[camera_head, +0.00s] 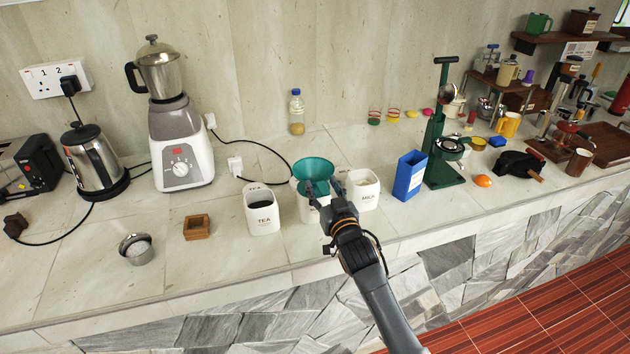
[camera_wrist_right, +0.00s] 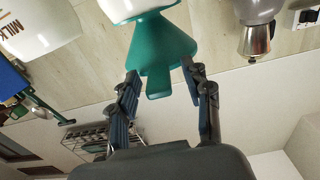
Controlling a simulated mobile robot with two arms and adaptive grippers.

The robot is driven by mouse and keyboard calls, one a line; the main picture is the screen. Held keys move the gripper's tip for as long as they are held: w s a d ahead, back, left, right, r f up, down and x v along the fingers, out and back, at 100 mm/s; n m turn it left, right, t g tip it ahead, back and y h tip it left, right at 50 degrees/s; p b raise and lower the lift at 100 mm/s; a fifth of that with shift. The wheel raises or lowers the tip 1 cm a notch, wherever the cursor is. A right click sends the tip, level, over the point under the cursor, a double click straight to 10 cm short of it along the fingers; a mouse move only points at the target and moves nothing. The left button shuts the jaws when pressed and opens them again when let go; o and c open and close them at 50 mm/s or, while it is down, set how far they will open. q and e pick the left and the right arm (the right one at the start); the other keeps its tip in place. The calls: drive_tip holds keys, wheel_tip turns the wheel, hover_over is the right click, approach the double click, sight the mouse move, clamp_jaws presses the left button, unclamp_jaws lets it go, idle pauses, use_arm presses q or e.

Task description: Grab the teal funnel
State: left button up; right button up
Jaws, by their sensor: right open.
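The teal funnel (camera_head: 314,167) sits in the top of a white canister (camera_head: 312,213), between the canister marked TEA (camera_head: 262,212) and the one marked MILK (camera_head: 363,192). My right gripper (camera_head: 322,187) is at the near side of the funnel and partly hides it and its canister. In the right wrist view, which is upside down, the funnel (camera_wrist_right: 157,45) lies ahead of the open fingers (camera_wrist_right: 160,74). Its small tab points in between the fingertips. I cannot tell whether a finger touches it. My left gripper is not in view.
A blue box (camera_head: 409,176) and a green press (camera_head: 443,150) stand to the right. A blender (camera_head: 180,145), a small wooden box (camera_head: 197,228) and a metal bowl (camera_head: 136,250) are to the left. The front counter edge runs beneath my right arm.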

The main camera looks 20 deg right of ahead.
clamp_jaws()
drive_tip(key=shift+r, duration=0.15)
